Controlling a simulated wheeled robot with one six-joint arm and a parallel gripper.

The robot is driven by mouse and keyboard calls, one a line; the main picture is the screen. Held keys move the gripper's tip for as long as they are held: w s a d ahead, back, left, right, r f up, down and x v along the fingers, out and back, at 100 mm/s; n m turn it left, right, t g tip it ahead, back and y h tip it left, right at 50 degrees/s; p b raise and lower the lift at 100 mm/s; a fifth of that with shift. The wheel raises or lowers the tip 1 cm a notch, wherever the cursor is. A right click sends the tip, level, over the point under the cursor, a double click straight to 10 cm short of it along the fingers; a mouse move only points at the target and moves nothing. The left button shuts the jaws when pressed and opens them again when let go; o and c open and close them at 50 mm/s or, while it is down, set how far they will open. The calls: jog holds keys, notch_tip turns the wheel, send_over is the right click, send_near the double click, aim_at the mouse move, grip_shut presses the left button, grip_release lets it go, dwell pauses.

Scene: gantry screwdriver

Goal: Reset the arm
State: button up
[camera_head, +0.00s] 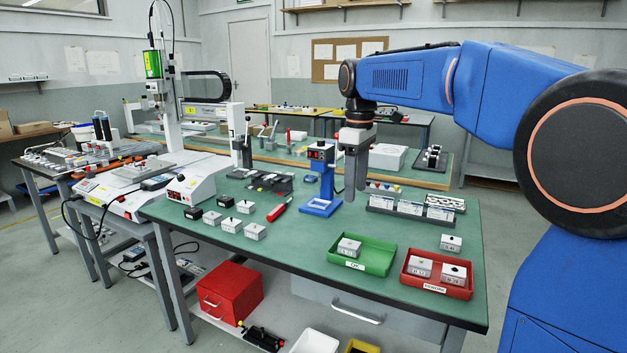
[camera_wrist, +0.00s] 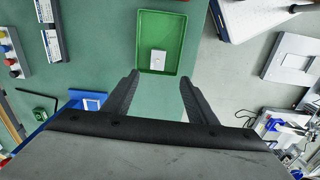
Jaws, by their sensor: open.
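My blue arm reaches in from the right in the head view. My gripper (camera_head: 355,170) hangs pointing down above the green table (camera_head: 310,225), between the blue stand and the label rack. In the wrist view my gripper (camera_wrist: 158,95) has its two dark fingers spread apart, with nothing between them. A green tray (camera_head: 375,262) with one small white box (camera_head: 349,247) in it lies ahead of the fingers; the tray also shows in the wrist view (camera_wrist: 158,18).
A red tray (camera_head: 437,290) holds two boxes, and another box (camera_head: 451,243) stands behind it. Several small boxes (camera_head: 231,224) and a red tool (camera_head: 279,209) lie on the left. A blue stand (camera_head: 321,206) and a grey rack (camera_head: 410,212) stand close to my gripper.

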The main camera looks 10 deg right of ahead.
jog(key=s+d+f+m+t, duration=0.1)
jog(key=s+d+f+m, duration=0.15)
jog(key=s, duration=0.65)
jog(key=s+d+f+m+t, duration=0.1)
jog(key=s+d+f+m, duration=0.2)
jog(key=s, duration=0.6)
jog(key=s+d+f+m+t, duration=0.1)
jog(key=s+f+m, duration=0.4)
jog(key=s+f, duration=0.9)
jog(key=shift+s+t, duration=0.15)
jog(key=shift+t, duration=0.65)
